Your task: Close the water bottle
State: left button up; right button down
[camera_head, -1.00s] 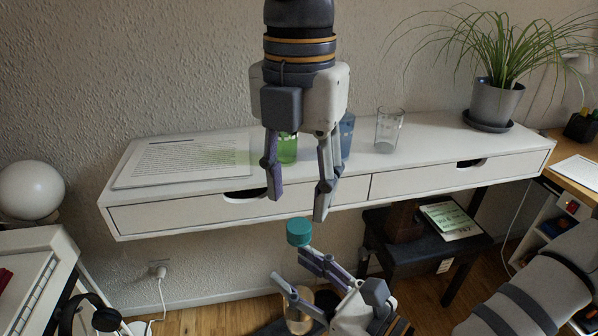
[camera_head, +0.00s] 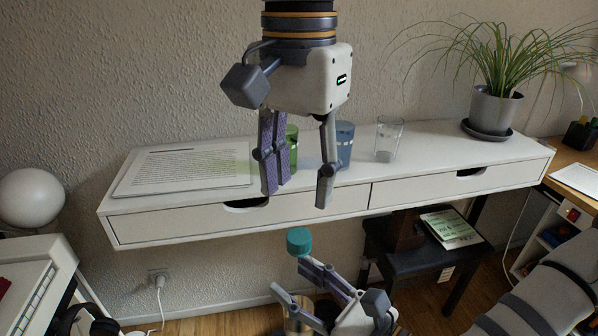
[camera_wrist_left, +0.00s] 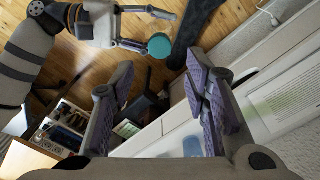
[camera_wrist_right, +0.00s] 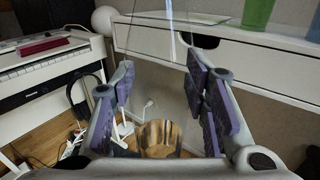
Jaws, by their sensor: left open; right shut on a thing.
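The clear water bottle (camera_wrist_right: 152,32) stands between the fingers of my right gripper (camera_wrist_right: 160,74), which is shut on it. A gold-coloured part (camera_wrist_right: 160,138) shows at its lower end. The round teal cap (camera_head: 299,241) sits at the top of the bottle; I cannot tell whether it is tight. The cap also shows in the left wrist view (camera_wrist_left: 160,45), beyond the fingers. My left gripper (camera_head: 296,195) is open and empty, pointing down above the cap and apart from it. In the head view, my right gripper (camera_head: 288,279) is below the cap.
A white wall shelf with drawers (camera_head: 420,193) lies behind. The piano (camera_head: 25,290) is at left; a dark stool (camera_head: 420,262) stands under the shelf.

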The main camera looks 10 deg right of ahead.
aim_at(299, 235)
pick_arm(q)
notch_tip(299, 235, down, 8)
dwell(0.7)
grip_shut()
jog(key=m, duration=0.5)
jog(key=shift+o, duration=0.8)
grip_release()
jog(key=shift+w, duration=0.1)
jog(key=shift+r, duration=0.1)
